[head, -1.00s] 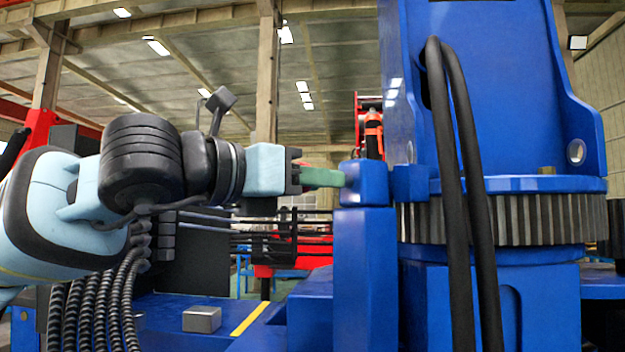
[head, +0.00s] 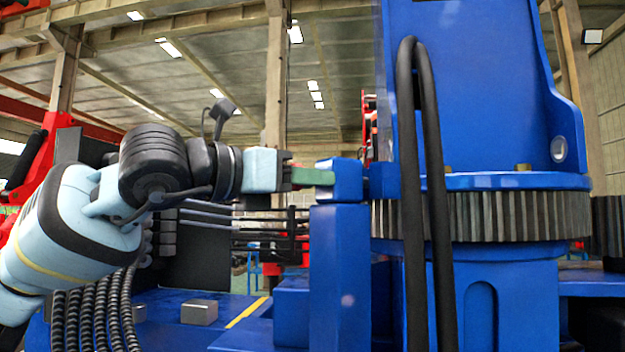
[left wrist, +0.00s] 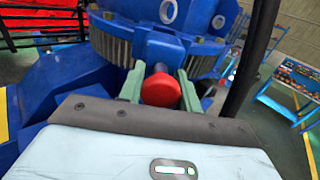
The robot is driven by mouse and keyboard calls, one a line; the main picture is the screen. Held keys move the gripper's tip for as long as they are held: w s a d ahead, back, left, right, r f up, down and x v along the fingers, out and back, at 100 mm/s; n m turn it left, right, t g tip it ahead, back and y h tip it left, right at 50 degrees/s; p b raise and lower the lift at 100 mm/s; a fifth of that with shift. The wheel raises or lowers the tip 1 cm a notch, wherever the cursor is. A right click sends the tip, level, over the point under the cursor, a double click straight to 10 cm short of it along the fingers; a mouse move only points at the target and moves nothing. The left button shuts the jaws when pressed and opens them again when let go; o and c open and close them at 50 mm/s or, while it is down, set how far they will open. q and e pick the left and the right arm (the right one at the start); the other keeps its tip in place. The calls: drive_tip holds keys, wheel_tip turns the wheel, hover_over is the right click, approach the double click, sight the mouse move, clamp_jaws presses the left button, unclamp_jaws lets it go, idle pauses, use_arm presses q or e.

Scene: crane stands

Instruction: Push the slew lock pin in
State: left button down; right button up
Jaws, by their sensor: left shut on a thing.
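The slew lock pin shows as a red round head (left wrist: 160,91) in the left wrist view. My left gripper (left wrist: 161,76) has its two green fingers on either side of this red head and is shut on it. Behind the head is the blue block (left wrist: 166,46) that the pin points into. In the head view my left gripper (head: 332,177) reaches from the left, its fingertips at the left face of the blue block (head: 348,181) on top of a post. The pin is hidden there by the fingers. My right gripper is not in view.
The toothed slew ring (head: 480,217) and blue crane column (head: 480,90) stand right of the block. Two black hoses (head: 412,200) hang in front of them. A grey box (head: 199,311) sits on the blue deck at lower left.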

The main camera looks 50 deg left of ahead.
use_arm(q)
drive_tip(key=shift+w+d+f+b, duration=0.1)
drive_tip(key=shift+w+d+b, duration=0.15)
drive_tip(key=shift+w, duration=0.6)
drive_tip(key=shift+w+a, duration=0.15)
drive_tip(key=shift+r, duration=0.25)
drive_tip(key=shift+a, duration=0.1)
drive_tip(key=c, duration=1.3)
unclamp_jaws()
drive_tip(key=o, duration=0.3)
drive_tip(key=shift+w+f, duration=0.1)
